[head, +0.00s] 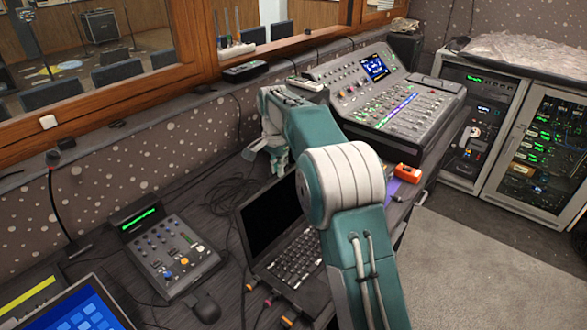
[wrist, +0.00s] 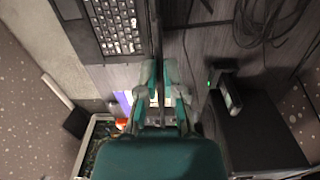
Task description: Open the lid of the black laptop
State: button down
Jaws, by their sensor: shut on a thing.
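The black laptop (head: 295,262) stands on the dark desk with its lid (head: 268,216) raised and the dark screen showing. Its keyboard also shows at the top left of the wrist view (wrist: 118,24). My gripper (head: 280,165) is at the lid's upper far corner. In the wrist view the lid (wrist: 156,32) is seen edge-on as a thin dark strip. It runs between the two fingers of my gripper (wrist: 160,75), which is shut on it. My arm hides part of the laptop's right side in the head view.
A small control panel (head: 170,253) and a mouse (head: 204,307) lie left of the laptop. A mixing console (head: 395,105) stands behind my arm, with an orange object (head: 407,173) near it. Cables lie behind the lid. A microphone (head: 53,158) stands at the left.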

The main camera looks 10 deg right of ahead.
jog(key=shift+w+a+f, duration=0.4)
jog(key=shift+w+a, duration=0.3)
jog(key=shift+w, duration=0.05)
jog(key=shift+w+a+f, duration=0.35)
jog(key=shift+w+a, duration=0.3)
jog(key=shift+w, duration=0.1)
jog(key=c, duration=0.8)
grip_release()
jog(key=shift+a+r, duration=0.1)
jog(key=shift+r, duration=0.05)
notch_tip(320, 180, up, 12)
jog(key=shift+w+a, duration=0.15)
jog(key=shift+w, duration=0.05)
